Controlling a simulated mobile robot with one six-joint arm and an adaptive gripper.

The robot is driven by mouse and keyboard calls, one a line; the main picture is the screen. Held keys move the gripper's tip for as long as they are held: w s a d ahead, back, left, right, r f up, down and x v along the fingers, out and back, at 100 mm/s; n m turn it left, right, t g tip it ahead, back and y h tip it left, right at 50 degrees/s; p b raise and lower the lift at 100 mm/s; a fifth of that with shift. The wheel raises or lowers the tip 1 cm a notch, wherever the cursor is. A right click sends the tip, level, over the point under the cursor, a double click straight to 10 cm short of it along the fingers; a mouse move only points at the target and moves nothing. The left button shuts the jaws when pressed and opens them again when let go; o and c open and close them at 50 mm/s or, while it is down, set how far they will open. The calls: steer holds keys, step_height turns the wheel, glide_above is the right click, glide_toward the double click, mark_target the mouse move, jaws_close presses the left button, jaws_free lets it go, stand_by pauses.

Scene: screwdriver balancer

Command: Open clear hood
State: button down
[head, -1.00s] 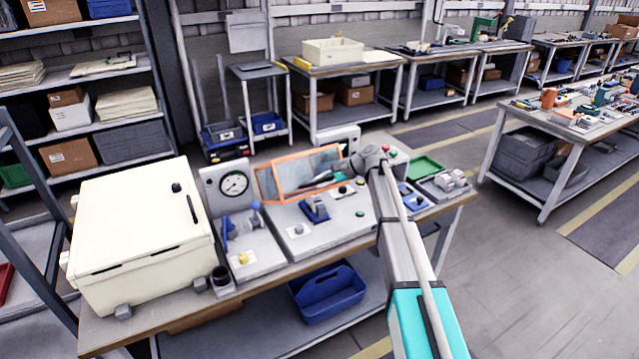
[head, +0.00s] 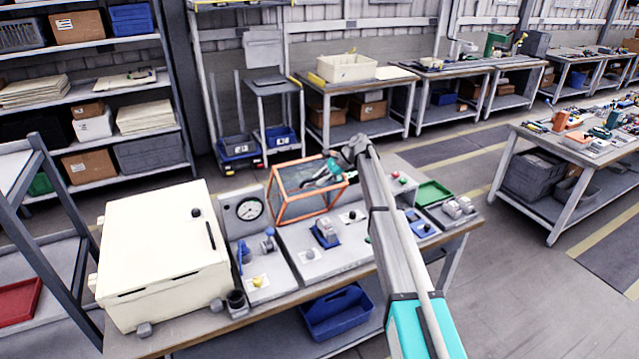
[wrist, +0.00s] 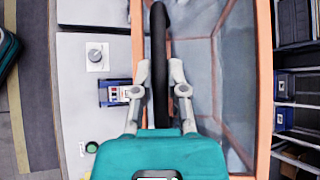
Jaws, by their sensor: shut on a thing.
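The clear hood (head: 290,182) has an orange frame and see-through panes. It stands at the back of the grey console in the middle of the bench. In the wrist view its pane (wrist: 205,75) and orange frame fill the middle and right. My gripper (head: 322,178) is at the hood's upper right in the head view, partly seen through or against it. In the wrist view my gripper (wrist: 160,66) has its fingers on both sides of a long black handle (wrist: 158,30) and is shut on it. The hood's hinge cannot be made out.
The console (head: 322,258) carries a knob, a blue switch and a green button in front of the hood. A pressure gauge (head: 249,209) and cream box (head: 160,250) stand to the left. A green tray (head: 433,192) is to the right.

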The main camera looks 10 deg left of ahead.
steer(key=shift+w+a+r+p, duration=0.25)
steer(key=shift+w+a, duration=0.1)
steer(key=shift+w, duration=0.25)
steer(key=shift+w+a+r+p, duration=0.1)
steer(key=shift+w+a+r, duration=0.2)
steer(key=shift+w, duration=0.3)
steer(key=c, duration=0.7)
jaws_free()
steer(key=shift+o, duration=0.2)
